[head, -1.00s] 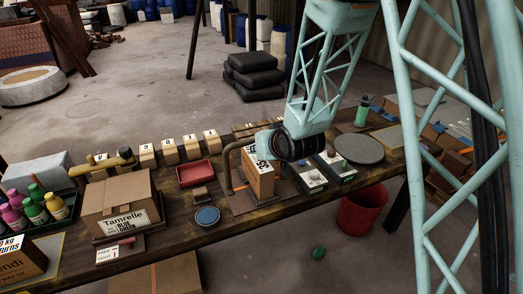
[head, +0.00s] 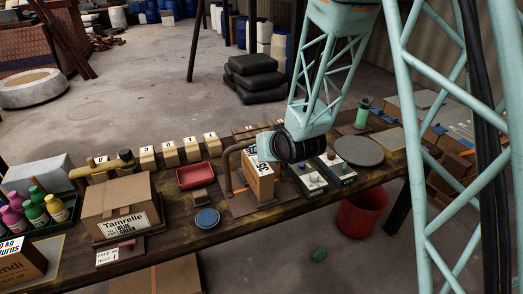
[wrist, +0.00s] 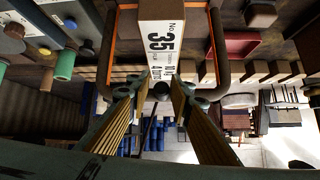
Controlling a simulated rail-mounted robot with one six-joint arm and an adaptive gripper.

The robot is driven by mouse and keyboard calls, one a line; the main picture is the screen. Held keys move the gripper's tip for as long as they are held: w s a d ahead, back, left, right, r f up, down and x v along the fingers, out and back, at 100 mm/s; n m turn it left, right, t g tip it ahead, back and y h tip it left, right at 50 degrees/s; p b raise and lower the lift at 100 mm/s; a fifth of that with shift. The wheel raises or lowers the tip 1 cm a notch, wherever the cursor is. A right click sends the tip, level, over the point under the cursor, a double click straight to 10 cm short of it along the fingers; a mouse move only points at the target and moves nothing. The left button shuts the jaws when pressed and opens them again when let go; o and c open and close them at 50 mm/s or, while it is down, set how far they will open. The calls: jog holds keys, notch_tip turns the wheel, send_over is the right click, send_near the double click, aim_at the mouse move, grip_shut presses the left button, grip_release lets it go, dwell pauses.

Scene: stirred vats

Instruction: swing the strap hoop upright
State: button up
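The strap hoop (head: 229,168) is a brown bent tube beside an upright tan box marked 35 (head: 262,185), on a flat brown base (head: 245,205). The hoop's upper end reaches toward my wrist. In the wrist view its two side tubes (wrist: 219,50) run either side of the box (wrist: 163,42), their bends close to my fingers. My gripper (wrist: 161,82) has its two fingers apart, pointing at the box face, with a small dark round part (wrist: 161,89) between them. Whether they touch it I cannot tell. In the head view my wrist hides the fingertips.
A red tray (head: 196,176) and a blue round dish (head: 207,218) lie left of the base. A taped carton (head: 117,208) stands farther left. A red bucket (head: 362,213) is on the floor.

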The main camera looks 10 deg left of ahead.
jog(key=shift+s, duration=0.15)
jog(key=v, duration=1.1)
jog(key=shift+s+d+r, duration=0.2)
jog(key=shift+r, duration=0.1)
dwell(0.4)
dwell(0.4)
jog(key=s+d+r+m+g+h, duration=0.1)
jog(key=s+d+r, duration=0.3)
jog(key=d, duration=0.3)
jog(key=s+d+r+m+h, duration=0.1)
jog(key=s+d+r+h, duration=0.1)
jog(key=s+d+r, duration=0.45)
jog(key=s+d+r+m+g+h, duration=0.1)
jog(key=s+d, duration=0.2)
jog(key=d, duration=0.6)
jog(key=s+d+r+g, duration=0.1)
jog(key=s+d, duration=0.2)
jog(key=s, duration=0.6)
jog(key=s+d+r+m+g+h, duration=0.1)
jog(key=s+d+r, duration=0.1)
jog(key=s, duration=0.7)
jog(key=s+d+r+m, duration=0.1)
jog(key=s+d, duration=0.3)
jog(key=s, duration=0.5)
jog(key=shift+d+r+g+h, duration=0.3)
jog(key=shift+d+r+g, duration=0.1)
jog(key=shift+r, duration=0.3)
